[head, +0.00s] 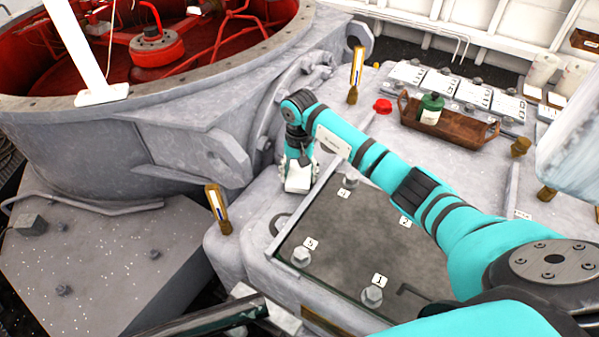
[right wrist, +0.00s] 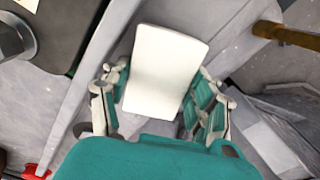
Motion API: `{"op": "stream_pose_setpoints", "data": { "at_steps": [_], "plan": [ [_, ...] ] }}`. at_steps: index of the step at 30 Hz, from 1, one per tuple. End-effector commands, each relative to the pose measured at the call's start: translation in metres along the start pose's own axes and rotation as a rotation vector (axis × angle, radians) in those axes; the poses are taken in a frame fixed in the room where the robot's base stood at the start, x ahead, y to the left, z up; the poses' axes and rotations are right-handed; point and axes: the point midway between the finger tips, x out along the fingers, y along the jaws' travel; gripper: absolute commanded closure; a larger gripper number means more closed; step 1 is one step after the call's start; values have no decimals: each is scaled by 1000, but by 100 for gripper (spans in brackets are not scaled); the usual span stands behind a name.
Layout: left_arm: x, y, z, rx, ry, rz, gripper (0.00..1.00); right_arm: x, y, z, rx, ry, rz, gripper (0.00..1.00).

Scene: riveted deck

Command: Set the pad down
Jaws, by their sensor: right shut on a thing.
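The pad is a small white block (right wrist: 168,62) with rounded corners, between the fingers of my right gripper (right wrist: 160,82) in the right wrist view. In the head view the pad (head: 298,178) shows below the right gripper (head: 297,166), near the middle. My right gripper is shut on it. The pad hangs over or rests on the pale grey surface (head: 240,245), beside the left corner of a dark plate; I cannot tell whether it touches. My left gripper is not in view.
The dark plate (head: 340,240) carries numbered bolts. A large grey ring housing (head: 170,115) rises at left. Brass posts (head: 356,75) (head: 217,209) stand nearby. A brown tray (head: 455,128) holds a green bottle (head: 431,109). A red knob (head: 382,106) sits behind my arm.

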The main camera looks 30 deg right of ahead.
Motion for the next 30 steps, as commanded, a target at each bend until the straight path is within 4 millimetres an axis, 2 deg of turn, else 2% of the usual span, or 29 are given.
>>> {"op": "stream_pose_setpoints", "data": {
  "at_steps": [8, 9, 15, 25, 30],
  "plan": [
    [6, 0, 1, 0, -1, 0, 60, 6, 0, 0, 0, 1, 0, 70],
    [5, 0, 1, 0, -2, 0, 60, 5, 0, 0, 0, 1, 0, 35],
    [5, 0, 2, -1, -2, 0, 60, 5, 0, 0, 0, 0, 0, 12],
    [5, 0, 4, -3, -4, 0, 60, 5, 1, 0, 1, 0, 2, 12],
    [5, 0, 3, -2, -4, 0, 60, -11, 0, -1, 0, 3, 0, 12]
  ]
}}
